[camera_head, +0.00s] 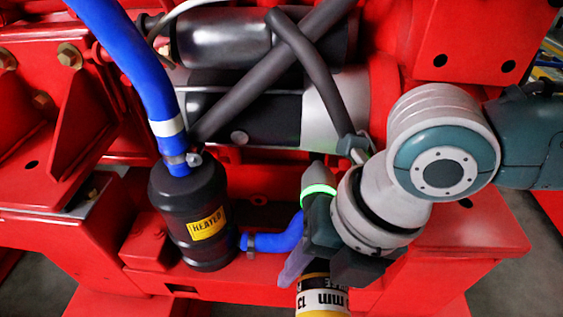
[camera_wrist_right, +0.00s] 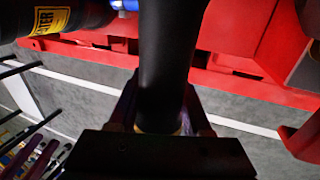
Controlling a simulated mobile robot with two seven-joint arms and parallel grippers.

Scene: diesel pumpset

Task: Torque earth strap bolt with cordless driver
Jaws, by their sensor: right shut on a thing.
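The cordless driver (camera_head: 320,178) is in my right gripper, with a glowing green ring near its upper end. Its lower end carries a white, black and yellow label reading "13 mm". My right gripper (camera_wrist_right: 160,112) is shut on the driver's dark round body, which fills the middle of the right wrist view (camera_wrist_right: 168,50). A dark grey cable (camera_head: 325,85), possibly the earth strap, runs down to a clamp-like end (camera_head: 354,146) just right of the driver's upper tip. The bolt is not clearly visible, and I cannot tell whether the tip touches anything. My left gripper is out of view.
A black heater canister (camera_head: 191,215) with a yellow label stands left of the driver, joined to a thick blue hose (camera_head: 130,60) above and a short blue hose (camera_head: 275,238) at its side. Red frame parts (camera_head: 70,240) surround the work area. Grey floor (camera_wrist_right: 85,100) shows below.

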